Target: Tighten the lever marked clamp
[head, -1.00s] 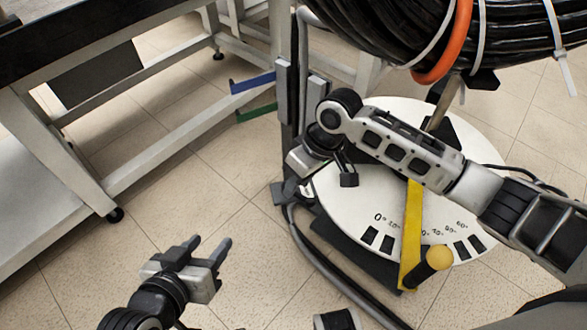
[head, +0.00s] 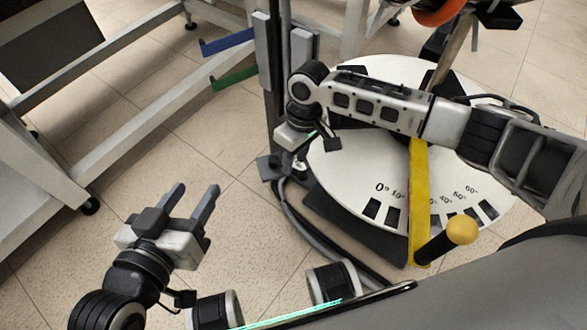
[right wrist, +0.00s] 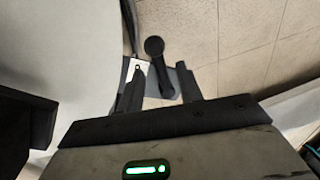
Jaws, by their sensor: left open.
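A black lever with a round end (right wrist: 155,47) shows in the right wrist view, beside the pale round plate; no clamp marking is readable. My right gripper (right wrist: 161,68) is open, its two fingers on either side of the lever's lower part with a gap showing. I cannot tell whether either finger touches it. In the head view my right gripper (head: 295,136) points down at the left edge of the plate, and its fingertips and the lever are mostly hidden. My left gripper (head: 195,190) is open and empty over the floor at the lower left.
The white round plate (head: 345,185) has degree marks. A yellow bar (head: 420,200) lies across it, with a black handle and yellow knob (head: 461,231). A grey post with blue (head: 228,41) and green (head: 235,77) hooks stands behind. A bench frame (head: 110,150) fills the left.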

